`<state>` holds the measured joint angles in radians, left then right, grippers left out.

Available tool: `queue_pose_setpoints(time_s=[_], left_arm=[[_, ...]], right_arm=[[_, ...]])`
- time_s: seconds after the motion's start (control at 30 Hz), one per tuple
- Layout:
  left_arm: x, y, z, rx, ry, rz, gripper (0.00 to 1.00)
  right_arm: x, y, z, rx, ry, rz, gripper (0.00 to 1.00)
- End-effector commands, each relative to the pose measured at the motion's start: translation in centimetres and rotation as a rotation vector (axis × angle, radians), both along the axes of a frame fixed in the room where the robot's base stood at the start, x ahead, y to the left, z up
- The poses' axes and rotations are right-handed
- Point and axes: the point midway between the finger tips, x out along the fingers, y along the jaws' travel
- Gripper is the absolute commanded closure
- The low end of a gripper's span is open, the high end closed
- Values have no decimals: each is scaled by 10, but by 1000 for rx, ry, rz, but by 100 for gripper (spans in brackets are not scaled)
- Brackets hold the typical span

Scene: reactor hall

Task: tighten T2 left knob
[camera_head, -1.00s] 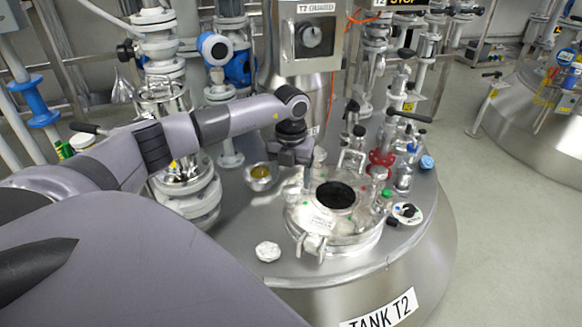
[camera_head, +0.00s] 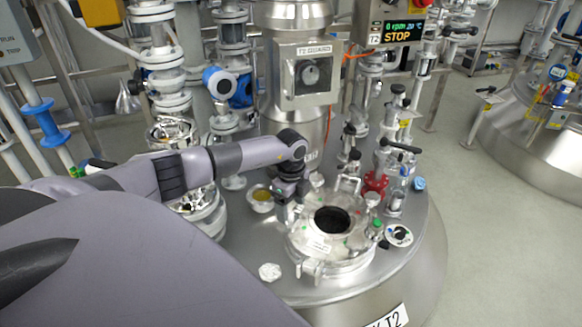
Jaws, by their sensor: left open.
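The round metal hatch (camera_head: 307,236) of tank T2, with a dark round opening, sits on the tank top right of the picture's centre. Metal fastenings stand around its rim; a front one (camera_head: 311,268) and one at the right (camera_head: 372,199) show. My left gripper (camera_head: 281,219) points down at the left rim of the hatch, with its arm reaching in from the left. It is open. The left knob cannot be made out; the gripper covers that part of the rim. I cannot tell whether the fingers touch it. My right gripper is not in view.
A bowl with yellowish contents (camera_head: 262,199) stands just left of my gripper. A white crumpled-looking piece (camera_head: 270,272) lies in front. A red valve part (camera_head: 375,183) and glass fittings crowd the right side. A mixer column (camera_head: 303,120) rises behind.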

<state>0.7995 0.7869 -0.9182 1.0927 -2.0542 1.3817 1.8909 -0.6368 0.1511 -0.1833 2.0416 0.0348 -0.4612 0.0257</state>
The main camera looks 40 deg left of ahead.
Motion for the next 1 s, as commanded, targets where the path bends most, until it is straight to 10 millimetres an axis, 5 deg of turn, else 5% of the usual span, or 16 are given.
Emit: queue_pose_setpoints(time_s=[0.13,0.2,0.4,0.93,1.0], left_arm=[[0,0,5,0,2,170,26],[-1,0,-25,1,3,169,26],[0,0,-50,1,0,166,26],[0,0,-60,0,0,163,26],[0,0,-60,0,0,163,45]], right_arm=[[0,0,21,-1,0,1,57],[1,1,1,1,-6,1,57],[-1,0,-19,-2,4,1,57],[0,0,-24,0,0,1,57],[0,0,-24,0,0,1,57]])
